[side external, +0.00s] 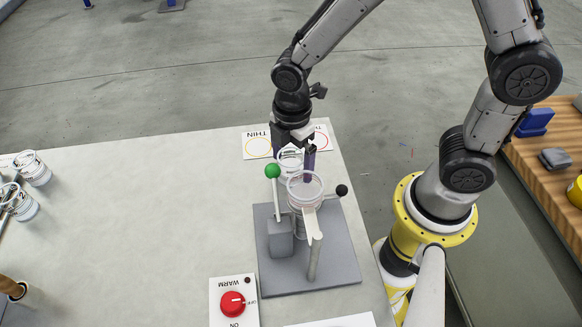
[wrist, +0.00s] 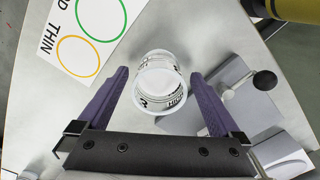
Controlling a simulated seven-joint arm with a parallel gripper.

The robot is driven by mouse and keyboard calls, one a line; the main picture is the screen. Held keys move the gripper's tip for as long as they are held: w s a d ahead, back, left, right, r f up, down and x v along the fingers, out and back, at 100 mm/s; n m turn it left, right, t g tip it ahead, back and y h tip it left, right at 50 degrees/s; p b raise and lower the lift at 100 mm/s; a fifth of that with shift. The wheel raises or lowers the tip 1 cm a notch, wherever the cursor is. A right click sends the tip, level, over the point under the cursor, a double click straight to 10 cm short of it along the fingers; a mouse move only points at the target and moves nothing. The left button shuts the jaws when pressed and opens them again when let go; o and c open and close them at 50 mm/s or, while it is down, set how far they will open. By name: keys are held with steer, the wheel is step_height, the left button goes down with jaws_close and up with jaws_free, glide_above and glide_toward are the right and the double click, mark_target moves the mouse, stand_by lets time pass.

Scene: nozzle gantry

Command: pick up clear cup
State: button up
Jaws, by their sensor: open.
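A clear cup (wrist: 161,84) with dark print on its side shows in the wrist view, between my two purple fingers and close to their tips. In the side view this cup (side external: 289,160) is partly hidden by my gripper (side external: 294,158). My gripper (wrist: 160,76) is open, with a gap between each finger and the cup. It points down over the table behind the nozzle stand. I cannot tell how deep the fingers reach beside the cup.
A grey stand (side external: 330,268) with a green-knobbed lever (side external: 272,171), a black knob (side external: 342,190) and a clear round vessel (side external: 305,186) is close in front. A THIN card (side external: 258,145) lies behind. A red-dial box (side external: 232,304) is at the front. Several clear cups (side external: 32,168) stand far left.

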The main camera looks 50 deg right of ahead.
steer(key=shift+f, duration=0.9)
steer(key=shift+c, duration=0.2)
jaws_close()
